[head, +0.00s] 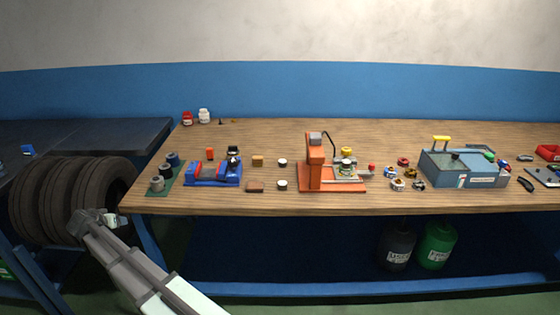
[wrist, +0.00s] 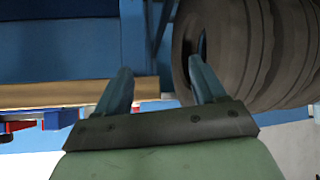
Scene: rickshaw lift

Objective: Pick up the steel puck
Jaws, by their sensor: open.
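Two small round pucks with pale tops stand on the wooden workbench (head: 260,205), a far one (head: 283,162) and a near one (head: 282,184). Several short grey and dark cylinders (head: 157,184) stand in a row on a green mat at the bench's left end. I cannot tell from the colour which piece is the steel puck. My gripper (head: 112,218) is at the bench's front left corner, beside the tyres and apart from all these pieces. In the wrist view my gripper (wrist: 160,72) has its two fingers spread with nothing between them.
Large black tyres (head: 75,200) stand close to my gripper at the left. On the bench are a blue vise-like device (head: 214,174), an orange press (head: 314,165) and a grey-blue toolbox (head: 446,170). Small brown blocks (head: 257,161) lie near the pucks. The bench's front strip is mostly clear.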

